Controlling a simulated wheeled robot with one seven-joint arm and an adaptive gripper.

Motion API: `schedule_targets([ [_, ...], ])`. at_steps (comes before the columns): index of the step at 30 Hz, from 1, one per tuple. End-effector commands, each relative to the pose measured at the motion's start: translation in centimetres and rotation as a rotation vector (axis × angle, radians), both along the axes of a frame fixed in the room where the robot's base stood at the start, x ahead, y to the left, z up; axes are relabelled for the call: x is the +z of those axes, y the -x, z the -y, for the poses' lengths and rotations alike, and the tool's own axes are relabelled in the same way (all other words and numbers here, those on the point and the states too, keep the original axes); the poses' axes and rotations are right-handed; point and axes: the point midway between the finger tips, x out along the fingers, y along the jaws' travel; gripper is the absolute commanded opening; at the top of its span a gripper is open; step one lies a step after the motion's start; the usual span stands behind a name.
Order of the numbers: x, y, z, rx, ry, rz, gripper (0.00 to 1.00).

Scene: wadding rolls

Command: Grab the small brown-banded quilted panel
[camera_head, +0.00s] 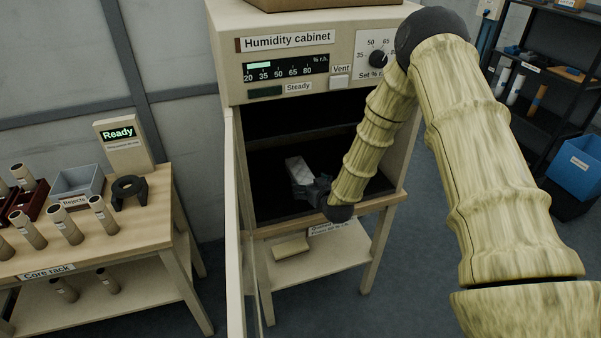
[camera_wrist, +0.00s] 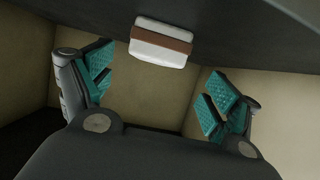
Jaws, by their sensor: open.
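The small quilted panel (camera_wrist: 160,43) is white with a brown band and shows in the wrist view, just beyond my fingertips and near the middle. In the head view a pale white piece (camera_head: 299,168) inside the humidity cabinet (camera_head: 285,80) appears to be this panel, though its band cannot be made out there. My gripper (camera_wrist: 159,78) is open, its two teal-padded fingers spread apart with nothing between them. In the head view my gripper (camera_head: 312,188) reaches into the cabinet's dark opening, close to the pale piece and partly hidden by my arm.
The cabinet's open door (camera_head: 235,220) stands at the left of the opening. A lower shelf (camera_head: 330,255) holds a pale flat item (camera_head: 291,247). A wooden table (camera_head: 130,225) at left carries tubes, a grey rejects bin (camera_head: 78,186) and a "Ready" display (camera_head: 122,145). A blue bin (camera_head: 578,165) is at right.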

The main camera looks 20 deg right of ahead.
Motion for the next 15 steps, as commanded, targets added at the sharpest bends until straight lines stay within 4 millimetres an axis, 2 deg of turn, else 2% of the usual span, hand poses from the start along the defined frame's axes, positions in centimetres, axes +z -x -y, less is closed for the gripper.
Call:
schedule_targets([
  [4,-0.5,-1.4,-0.1,0.0,0.0,0.001,0.89],
  [11,-0.9,-2.1,-0.1,0.001,0.0,-0.002,0.89],
  [15,-1.4,-3.2,0.2,0.0,0.0,-0.001,0.89],
])
